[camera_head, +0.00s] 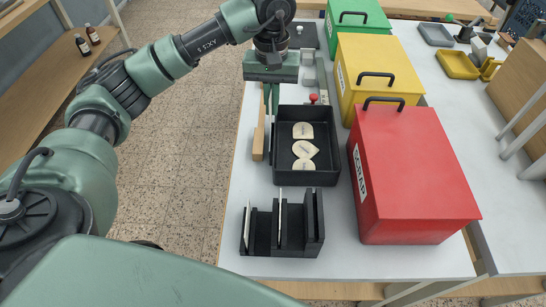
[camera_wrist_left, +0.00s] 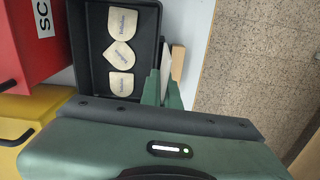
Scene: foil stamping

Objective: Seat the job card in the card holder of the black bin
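The black bin (camera_head: 335,163) sits on the table with several cream, labelled pieces inside; it also shows in the left wrist view (camera_wrist_left: 85,72). My left gripper (camera_head: 270,106) points down at the bin's far left corner, fingers close together. In the left wrist view the fingers (camera_wrist_left: 163,88) stand either side of a thin pale strip (camera_wrist_left: 166,58), which looks like the job card seen nearly edge-on, beside the bin's wall. The card's face and lower edge are hidden, and I cannot make out the card holder. My right gripper is out of view.
A wooden piece (camera_head: 258,143) stands close beside the bin. A black slotted rack (camera_head: 311,226) with thin pale panels is in front. Red (camera_head: 420,175), yellow (camera_head: 380,70) and green (camera_head: 357,22) boxes line the right side. Bare table lies front left.

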